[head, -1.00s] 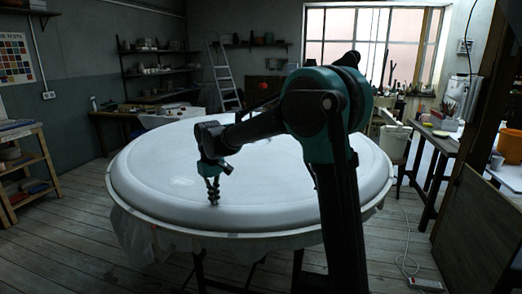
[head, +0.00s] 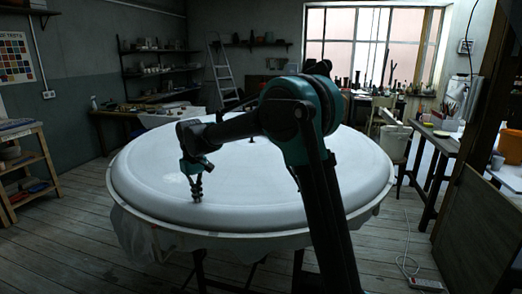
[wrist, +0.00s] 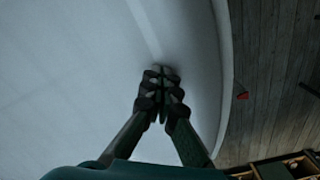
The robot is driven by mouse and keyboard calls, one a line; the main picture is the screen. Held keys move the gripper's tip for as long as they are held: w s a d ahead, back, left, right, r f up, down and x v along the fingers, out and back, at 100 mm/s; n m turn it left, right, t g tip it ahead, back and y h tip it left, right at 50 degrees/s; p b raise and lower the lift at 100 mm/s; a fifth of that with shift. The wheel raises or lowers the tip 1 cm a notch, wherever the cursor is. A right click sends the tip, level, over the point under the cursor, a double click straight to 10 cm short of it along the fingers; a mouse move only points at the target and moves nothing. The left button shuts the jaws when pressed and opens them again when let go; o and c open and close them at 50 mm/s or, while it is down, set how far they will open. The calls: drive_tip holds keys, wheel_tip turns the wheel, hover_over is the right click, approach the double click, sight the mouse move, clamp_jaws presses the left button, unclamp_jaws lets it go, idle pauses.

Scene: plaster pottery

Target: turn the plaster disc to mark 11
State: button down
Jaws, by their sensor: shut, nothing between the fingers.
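The plaster disc (head: 300,195) is a large, pale, round slab with a raised outer band. It lies flat on a stand in the middle of the head view and fills much of the wrist view (wrist: 60,70). My gripper (head: 196,200) points down over the disc's front left part, inside the rim. In the wrist view its fingertips (wrist: 161,74) are together, with nothing between them and a dark shadow around them. They are at or very close to the plaster; I cannot tell if they touch. I can read no numbered marks. My arm hides part of the disc's right side.
A small red piece (wrist: 241,95) shows just outside the disc's edge in the wrist view. A small dark post (head: 251,140) shows near the disc's middle. Shelves (head: 22,170) stand at the left, a workbench (head: 440,145) at the right. Plank floor surrounds the stand.

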sight(175, 197)
drive_tip(key=shift+w+a, duration=0.1)
drive_tip(key=shift+a, duration=0.3)
drive_tip(key=shift+a, duration=0.1)
drive_tip(key=shift+w+a+f, duration=0.1)
drive_tip(key=shift+w+a, duration=0.35)
drive_tip(key=shift+a, duration=0.8)
drive_tip(key=shift+w+a, duration=0.45)
drive_tip(key=shift+a, duration=0.75)
drive_tip(key=shift+w+a+f, duration=0.1)
drive_tip(key=shift+w+a, duration=0.35)
drive_tip(key=shift+a, duration=0.8)
drive_tip(key=shift+w+a, duration=0.1)
drive_tip(key=shift+a, duration=0.35)
drive_tip(key=shift+r, duration=3.55)
